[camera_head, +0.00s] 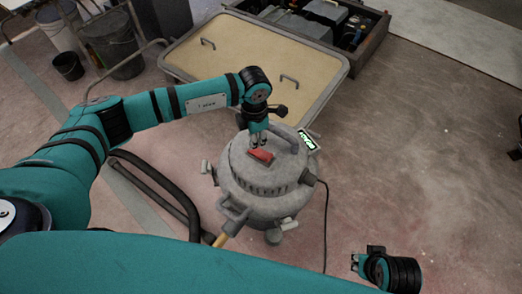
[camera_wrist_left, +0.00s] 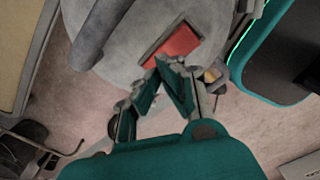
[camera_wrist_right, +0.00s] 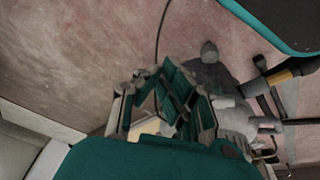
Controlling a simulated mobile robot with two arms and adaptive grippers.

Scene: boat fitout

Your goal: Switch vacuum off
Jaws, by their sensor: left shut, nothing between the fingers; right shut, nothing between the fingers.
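The grey vacuum (camera_head: 262,190) stands on the floor in the middle of the head view. A red rocker switch (camera_head: 262,156) sits in a recess on its top; it also shows in the left wrist view (camera_wrist_left: 176,45). My left gripper (camera_head: 257,145) points down at the switch, fingers shut, tips at or just above its near edge; I cannot tell whether they touch. The left wrist view shows the tips (camera_wrist_left: 172,62) together beside the red surface. My right gripper (camera_head: 362,260) is low at the right, away from the vacuum, shut and empty.
A tan panel with handles (camera_head: 245,60) lies behind the vacuum, with an open box of gear (camera_head: 335,25) beyond. Buckets (camera_head: 110,45) stand at the back left. A black cable (camera_head: 326,225) runs down from the vacuum's right side.

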